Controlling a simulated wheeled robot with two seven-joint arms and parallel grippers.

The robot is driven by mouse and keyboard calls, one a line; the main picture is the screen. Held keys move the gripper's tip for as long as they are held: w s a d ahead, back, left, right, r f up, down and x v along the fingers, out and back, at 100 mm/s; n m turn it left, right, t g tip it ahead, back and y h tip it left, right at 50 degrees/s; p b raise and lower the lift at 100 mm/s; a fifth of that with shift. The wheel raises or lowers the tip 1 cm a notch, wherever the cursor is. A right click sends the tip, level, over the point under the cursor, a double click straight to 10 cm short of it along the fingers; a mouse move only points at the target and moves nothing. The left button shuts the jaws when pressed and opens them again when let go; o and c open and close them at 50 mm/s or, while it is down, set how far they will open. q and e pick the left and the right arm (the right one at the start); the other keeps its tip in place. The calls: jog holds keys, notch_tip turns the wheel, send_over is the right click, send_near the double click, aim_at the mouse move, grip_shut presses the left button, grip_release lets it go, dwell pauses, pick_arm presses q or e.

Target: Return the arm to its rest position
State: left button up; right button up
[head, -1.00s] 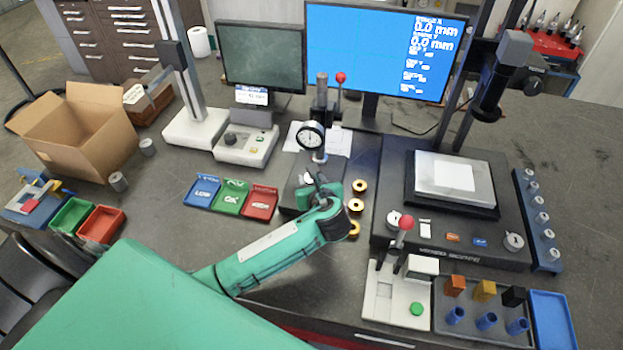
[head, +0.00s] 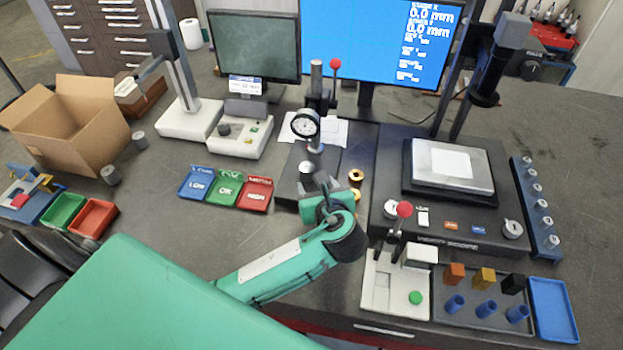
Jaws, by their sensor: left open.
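My left arm is green and reaches in from the lower left over the bench. My left gripper (head: 322,192) is at its end, in front of the dial gauge stand (head: 305,125), and partly hidden by my own wrist. The jaws are apart and I see nothing held in them. Brass rings (head: 356,177) lie just to the right of the gripper, partly covered by my wrist. My right gripper is not in view.
Blue, green and red trays (head: 230,188) lie left of the gripper. A black-based measuring machine (head: 450,190) stands to the right. A white press with a red-knobbed lever (head: 385,290) stands front right. A cardboard box (head: 75,125) is far left. Bench between left trays and arm is clear.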

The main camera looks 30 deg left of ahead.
pick_arm(q)
jog(key=shift+v, duration=1.05)
